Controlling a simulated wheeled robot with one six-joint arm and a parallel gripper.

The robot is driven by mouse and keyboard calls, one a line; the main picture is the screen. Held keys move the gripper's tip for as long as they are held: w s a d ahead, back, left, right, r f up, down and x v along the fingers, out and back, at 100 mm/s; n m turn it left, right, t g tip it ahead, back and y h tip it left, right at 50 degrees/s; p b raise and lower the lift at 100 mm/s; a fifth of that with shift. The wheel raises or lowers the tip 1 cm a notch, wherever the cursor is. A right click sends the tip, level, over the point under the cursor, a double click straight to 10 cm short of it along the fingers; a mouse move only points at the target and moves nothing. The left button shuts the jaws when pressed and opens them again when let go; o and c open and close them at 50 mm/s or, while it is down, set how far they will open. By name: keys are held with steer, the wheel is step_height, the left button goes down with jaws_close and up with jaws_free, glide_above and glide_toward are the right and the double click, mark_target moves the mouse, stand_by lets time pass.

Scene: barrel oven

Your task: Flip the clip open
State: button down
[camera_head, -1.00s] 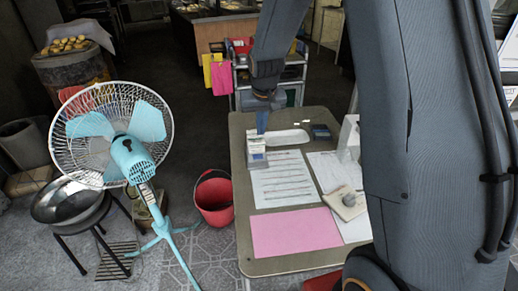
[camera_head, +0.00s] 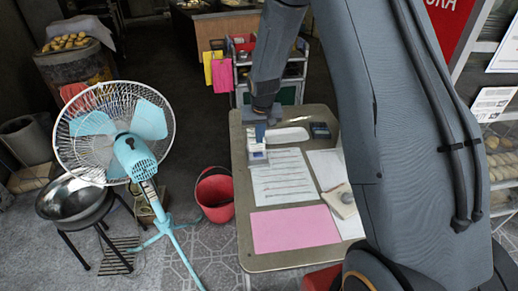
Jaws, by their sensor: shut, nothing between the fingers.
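A small white and blue object (camera_head: 257,157), seemingly the clip, stands at the top left corner of a printed white sheet (camera_head: 283,178) on the table (camera_head: 300,262). My gripper (camera_head: 260,133) points down right over it, its blue tip just above or touching the top; I cannot tell which. The gripper is shut and holds nothing. The wrist partly covers the area behind the clip, and whether its flap is up or down is too small to see.
A pink sheet (camera_head: 294,229), a white tray (camera_head: 287,136), a dark small device (camera_head: 320,130) and a pale block (camera_head: 342,202) lie on the table. A red bucket (camera_head: 215,197) and a blue fan (camera_head: 132,155) stand to the left. My arm hides the table's right side.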

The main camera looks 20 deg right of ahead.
mark_target(259, 155)
steer(key=shift+s+p+x, duration=0.2)
steer(key=shift+p+x, duration=0.2)
steer(key=shift+x, duration=0.85)
steer(key=shift+s+p+x, duration=0.2)
steer(key=shift+p+x, duration=0.25)
steer(key=shift+x, duration=0.75)
steer(key=shift+s+p+x, duration=0.15)
steer(key=shift+p+x, duration=0.25)
steer(key=shift+x, duration=0.85)
